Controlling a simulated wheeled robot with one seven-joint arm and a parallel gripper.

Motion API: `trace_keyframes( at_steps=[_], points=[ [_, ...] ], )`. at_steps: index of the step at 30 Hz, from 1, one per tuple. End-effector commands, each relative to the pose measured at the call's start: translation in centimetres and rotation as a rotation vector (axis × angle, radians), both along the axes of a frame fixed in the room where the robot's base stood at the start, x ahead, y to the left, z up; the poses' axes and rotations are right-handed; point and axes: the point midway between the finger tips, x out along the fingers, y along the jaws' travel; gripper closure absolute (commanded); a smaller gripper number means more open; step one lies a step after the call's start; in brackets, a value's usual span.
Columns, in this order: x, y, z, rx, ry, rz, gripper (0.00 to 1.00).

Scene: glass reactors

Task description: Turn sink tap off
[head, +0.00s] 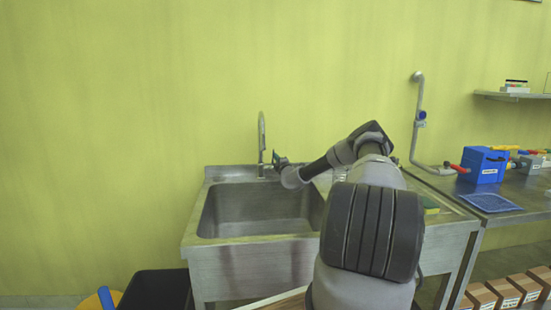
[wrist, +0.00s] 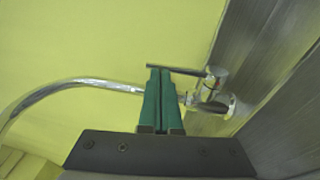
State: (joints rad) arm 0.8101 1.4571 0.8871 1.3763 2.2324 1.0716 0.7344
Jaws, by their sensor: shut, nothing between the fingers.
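The sink tap (head: 262,145) is a tall chrome spout with a curved top at the back edge of the steel sink (head: 214,230). In the wrist view the tap's spout (wrist: 75,86) runs to the left, and its body (wrist: 212,98) stands on the steel at the right. A thin dark lever (wrist: 185,70) extends from the body. My gripper (wrist: 160,72) is shut, its green fingers together and empty. The fingertips are right by the lever's end; I cannot tell whether they touch. In the head view my gripper (head: 277,160) is just right of the tap.
A wall pipe with a blue valve (head: 421,115) rises right of the sink. A blue box (head: 482,165) and a blue mat (head: 488,202) are on the right bench. A black bin (head: 160,290) stands below left. The wall left of the tap is clear.

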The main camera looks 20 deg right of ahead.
Motion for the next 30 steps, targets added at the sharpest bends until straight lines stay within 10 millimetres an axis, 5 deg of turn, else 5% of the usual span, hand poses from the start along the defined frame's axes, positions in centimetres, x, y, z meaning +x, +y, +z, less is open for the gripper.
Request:
trace_keyframes(
  at_steps=[30],
  points=[
    [3.3, -0.3, 1.6, -0.001, -0.009, 0.0, 1.0]
  ],
)
